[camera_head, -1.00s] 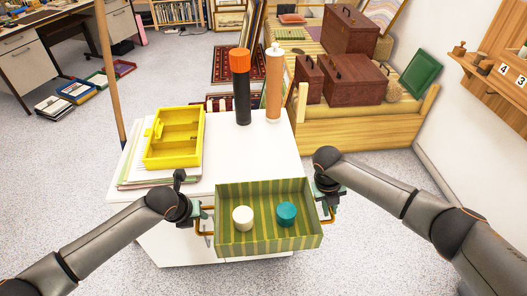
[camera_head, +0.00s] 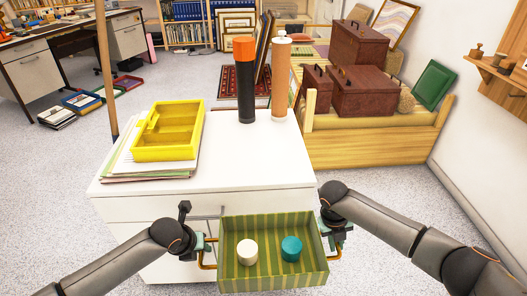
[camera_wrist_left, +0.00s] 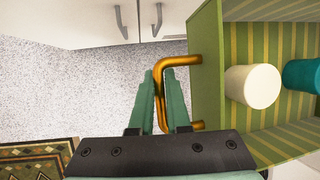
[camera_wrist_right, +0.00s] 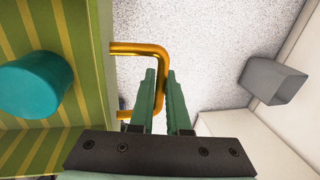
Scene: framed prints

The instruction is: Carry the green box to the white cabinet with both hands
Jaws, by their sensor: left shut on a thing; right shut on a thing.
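The green striped box (camera_head: 272,278) is held level in front of the white cabinet (camera_head: 250,160), below its top edge as seen in the head view. A white cylinder (camera_head: 247,251) and a teal cylinder (camera_head: 291,248) stand inside it. My left gripper (camera_head: 206,246) is shut on the box's left brass handle; the handle (camera_wrist_left: 185,60) runs between its fingers in the left wrist view. My right gripper (camera_head: 328,237) is shut on the right brass handle, which also shows in the right wrist view (camera_wrist_right: 135,48).
On the cabinet top stand a yellow tray (camera_head: 137,151) on papers at the left, and a black bottle with an orange cap (camera_head: 245,85) and an orange bottle (camera_head: 282,85) at the back. The front right of the top is bare. A wooden bench (camera_head: 370,148) with brown cases stands behind.

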